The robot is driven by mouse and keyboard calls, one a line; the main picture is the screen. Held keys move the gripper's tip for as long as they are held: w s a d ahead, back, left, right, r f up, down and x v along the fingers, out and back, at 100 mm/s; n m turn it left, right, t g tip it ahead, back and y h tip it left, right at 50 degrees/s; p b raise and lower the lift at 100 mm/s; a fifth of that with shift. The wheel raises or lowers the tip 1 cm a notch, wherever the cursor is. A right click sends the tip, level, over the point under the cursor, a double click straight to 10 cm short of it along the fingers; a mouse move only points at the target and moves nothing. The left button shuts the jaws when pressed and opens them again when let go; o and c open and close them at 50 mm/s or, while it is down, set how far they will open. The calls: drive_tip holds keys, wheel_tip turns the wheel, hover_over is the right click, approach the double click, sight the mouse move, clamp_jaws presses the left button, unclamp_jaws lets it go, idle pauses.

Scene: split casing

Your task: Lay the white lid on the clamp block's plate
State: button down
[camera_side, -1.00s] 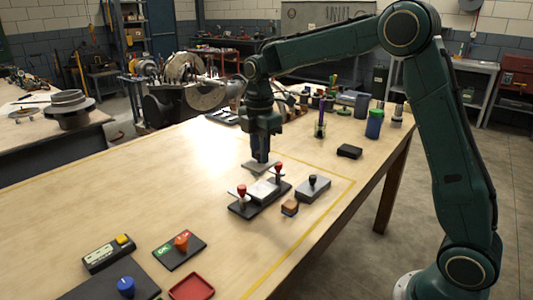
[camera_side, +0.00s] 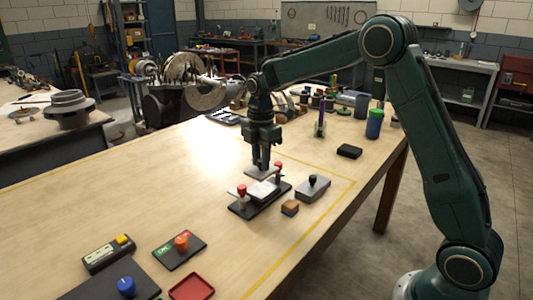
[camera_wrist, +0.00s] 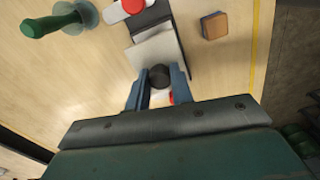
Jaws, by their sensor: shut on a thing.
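The white lid (camera_side: 262,173) is a flat pale plate, held level by my gripper (camera_side: 262,163) just above the far part of the clamp block (camera_side: 243,211). In the wrist view my gripper (camera_wrist: 160,82) has its fingers on either side of the lid's dark knob (camera_wrist: 160,76), and the lid (camera_wrist: 158,50) extends beyond them. The clamp block is a dark base with a pale plate (camera_side: 261,190) and red-knobbed clamps (camera_side: 241,190) at its two ends. The lid partly overlaps the plate in view; the exact gap is hard to judge.
A grey block with a black knob (camera_side: 313,187) and a small wooden block (camera_side: 290,207) stand right of the clamp block. A black box (camera_side: 349,151) lies farther back. Control boxes (camera_side: 109,253) and a red tray (camera_side: 191,287) are at front left.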

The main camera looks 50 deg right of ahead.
sight(261, 174)
drive_tip(key=shift+f, duration=1.75)
drive_tip(key=shift+f, duration=0.8)
idle(1.4)
drive_tip(key=c, duration=0.7)
unclamp_jaws()
drive_tip(key=shift+o, duration=0.2)
drive_tip(key=shift+r, duration=0.1)
drive_tip(key=shift+r, duration=3.35)
drive_tip(key=shift+r, duration=0.1)
